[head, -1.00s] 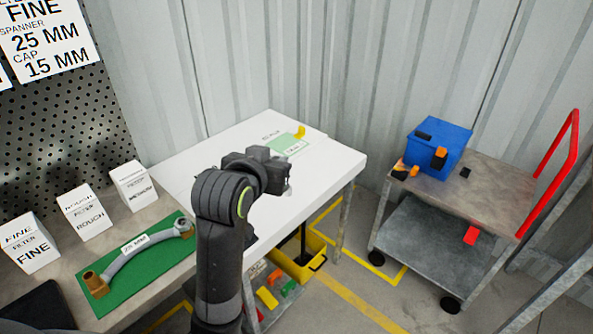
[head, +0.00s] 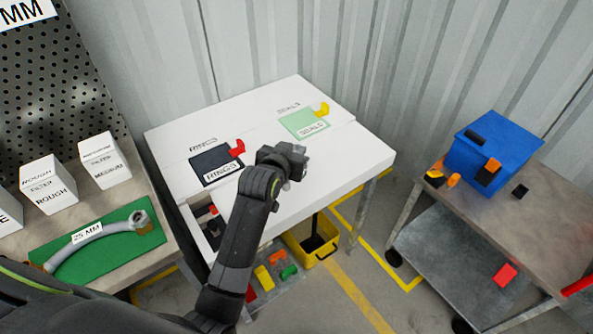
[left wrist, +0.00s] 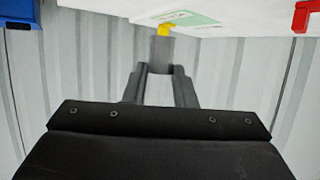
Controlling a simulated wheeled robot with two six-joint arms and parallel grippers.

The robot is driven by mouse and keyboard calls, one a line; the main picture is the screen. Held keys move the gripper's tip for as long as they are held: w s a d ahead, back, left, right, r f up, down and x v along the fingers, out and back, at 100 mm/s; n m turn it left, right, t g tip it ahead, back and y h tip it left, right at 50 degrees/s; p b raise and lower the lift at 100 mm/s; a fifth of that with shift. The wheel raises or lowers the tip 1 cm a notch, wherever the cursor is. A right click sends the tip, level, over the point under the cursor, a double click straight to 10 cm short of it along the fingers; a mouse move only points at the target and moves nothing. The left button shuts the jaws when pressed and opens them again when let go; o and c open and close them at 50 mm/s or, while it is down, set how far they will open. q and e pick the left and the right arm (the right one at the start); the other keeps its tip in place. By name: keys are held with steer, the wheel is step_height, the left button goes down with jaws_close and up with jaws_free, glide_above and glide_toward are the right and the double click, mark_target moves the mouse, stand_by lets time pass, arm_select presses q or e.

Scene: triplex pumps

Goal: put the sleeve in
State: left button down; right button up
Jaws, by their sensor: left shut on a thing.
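My left gripper (head: 290,165) is over the white table, near its front edge, between the two labelled pads. In the left wrist view my left gripper (left wrist: 160,78) is shut on a plain grey piece (left wrist: 162,50), which looks like the sleeve. The piece sticks out beyond the fingertips and lines up in the picture with a yellow part at the table. In the head view the held piece is hard to make out. My right gripper is not in view. No pump opening for the sleeve can be made out.
The white table (head: 335,165) bears a dark RINGS pad (head: 205,170), a red hook-shaped part (head: 237,148), a green SEALS pad (head: 300,122) and a yellow part (head: 322,109). A yellow bin (head: 312,240) stands below. A cart with a blue box (head: 510,145) stands right. A hose (head: 95,235) lies left.

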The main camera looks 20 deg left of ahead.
arm_select(q)
steer(key=f, duration=0.3)
steer(key=shift+s+f, duration=0.15)
steer(key=shift+s, duration=0.05)
steer(key=shift+w+f+b, duration=0.1)
steer(key=shift+f+b, duration=0.2)
steer(key=shift+f, duration=2.05)
steer(key=c, duration=1.2)
jaws_free()
steer(key=shift+f, duration=0.15)
